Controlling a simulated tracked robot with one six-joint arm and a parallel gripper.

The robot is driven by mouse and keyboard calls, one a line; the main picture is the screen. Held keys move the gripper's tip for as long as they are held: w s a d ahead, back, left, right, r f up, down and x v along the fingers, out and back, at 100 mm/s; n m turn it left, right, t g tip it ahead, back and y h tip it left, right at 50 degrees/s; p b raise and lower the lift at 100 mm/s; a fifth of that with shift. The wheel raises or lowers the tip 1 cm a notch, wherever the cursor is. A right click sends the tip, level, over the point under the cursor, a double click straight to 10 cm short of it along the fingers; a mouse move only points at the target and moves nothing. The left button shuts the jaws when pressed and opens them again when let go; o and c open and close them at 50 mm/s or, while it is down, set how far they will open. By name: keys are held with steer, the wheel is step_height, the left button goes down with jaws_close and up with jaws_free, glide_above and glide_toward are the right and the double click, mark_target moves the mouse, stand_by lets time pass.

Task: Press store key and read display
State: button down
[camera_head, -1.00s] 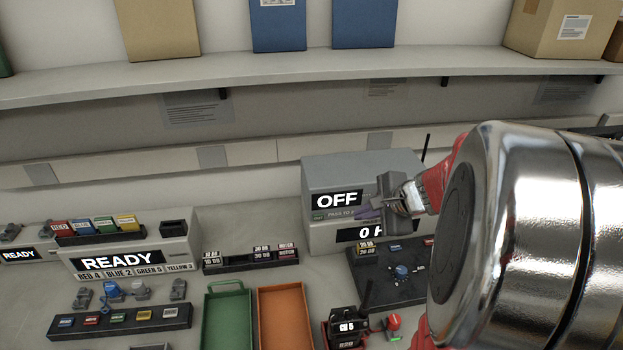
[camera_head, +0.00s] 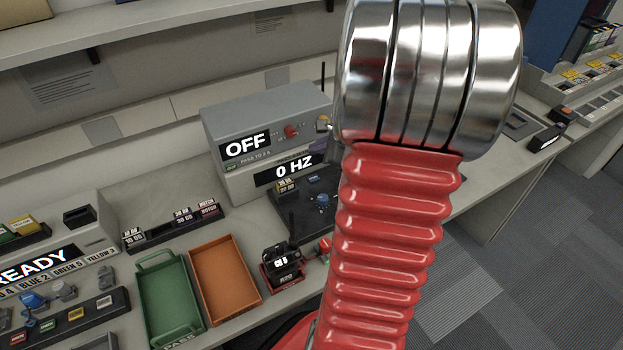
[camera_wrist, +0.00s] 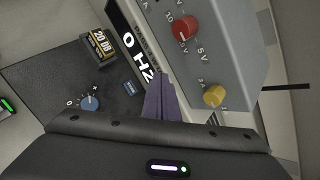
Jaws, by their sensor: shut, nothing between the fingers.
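The grey instrument (camera_head: 262,120) stands on the bench left of my arm in the head view. Its upper display (camera_head: 246,146) reads OFF and its lower display (camera_head: 286,169) reads 0 HZ. In the wrist view the lower display (camera_wrist: 131,43) is partly cut off, beside a red knob (camera_wrist: 184,28) and a yellow knob (camera_wrist: 214,95). My gripper (camera_wrist: 160,96) is shut and empty, its purple fingertips close to the instrument's front; contact cannot be told. A small blue key (camera_wrist: 129,88) lies on the black panel; no store label is legible. My arm hides most of the gripper in the head view.
The black panel (camera_head: 306,210) with a blue knob lies in front of the instrument. A green tray (camera_head: 150,305), an orange tray (camera_head: 222,277) and a black radio (camera_head: 283,264) stand nearby. A READY unit (camera_head: 85,252) is at left.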

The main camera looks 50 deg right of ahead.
steer(key=shift+f, duration=4)
steer(key=shift+s+f, duration=0.1)
steer(key=shift+f, duration=0.3)
steer(key=shift+f, duration=0.35)
steer(key=shift+r, duration=0.8)
steer(key=shift+r, duration=2.5)
